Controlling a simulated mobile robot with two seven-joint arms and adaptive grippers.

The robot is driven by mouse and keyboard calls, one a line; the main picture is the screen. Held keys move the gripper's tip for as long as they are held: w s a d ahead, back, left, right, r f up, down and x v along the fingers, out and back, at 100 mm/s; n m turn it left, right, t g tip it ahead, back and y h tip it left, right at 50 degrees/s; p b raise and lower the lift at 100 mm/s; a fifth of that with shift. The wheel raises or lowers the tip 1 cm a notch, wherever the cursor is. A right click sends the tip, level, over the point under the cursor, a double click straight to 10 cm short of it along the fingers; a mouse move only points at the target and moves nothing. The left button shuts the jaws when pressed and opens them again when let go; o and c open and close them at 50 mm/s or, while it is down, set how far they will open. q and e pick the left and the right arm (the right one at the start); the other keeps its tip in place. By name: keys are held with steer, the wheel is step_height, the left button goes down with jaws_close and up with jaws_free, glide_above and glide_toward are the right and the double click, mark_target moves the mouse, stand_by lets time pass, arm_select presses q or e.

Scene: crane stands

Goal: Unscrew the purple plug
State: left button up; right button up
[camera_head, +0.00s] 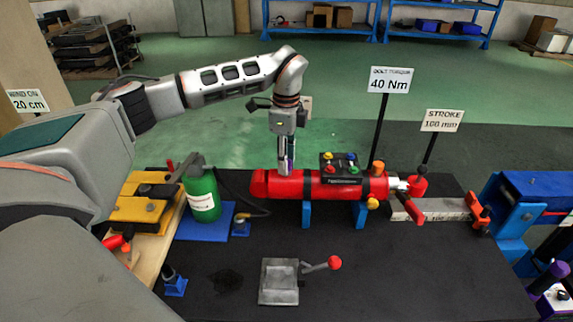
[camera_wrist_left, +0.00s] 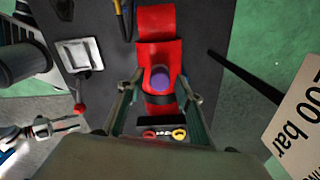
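The purple plug (camera_wrist_left: 160,78) is a round cap on top of the red cylinder (camera_wrist_left: 157,28) in the left wrist view. In the head view the red cylinder (camera_head: 335,186) lies across blue supports, and I cannot make out the plug there. My left gripper (camera_head: 286,168) points straight down over the cylinder's left part. In the wrist view its fingers (camera_wrist_left: 160,84) stand apart on either side of the plug, with visible gaps; contact is not seen. My right gripper (camera_wrist_left: 80,123) shows at the wrist view's lower left, fingers apart and empty. It is outside the head view.
A block with coloured knobs (camera_head: 341,168) sits on the cylinder, right of my left gripper. A green bottle (camera_head: 202,194) stands left. A grey lever block (camera_head: 279,282) lies in front. Sign posts (camera_head: 380,128) rise behind. The front right of the dark table is clear.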

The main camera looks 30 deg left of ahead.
arm_select(q)
steer(key=m, duration=0.5)
steer(key=shift+m, duration=0.4)
steer(key=m, duration=1)
steer(key=shift+m, duration=0.4)
steer(key=m, duration=0.4)
jaws_close()
steer(key=shift+r, duration=0.15)
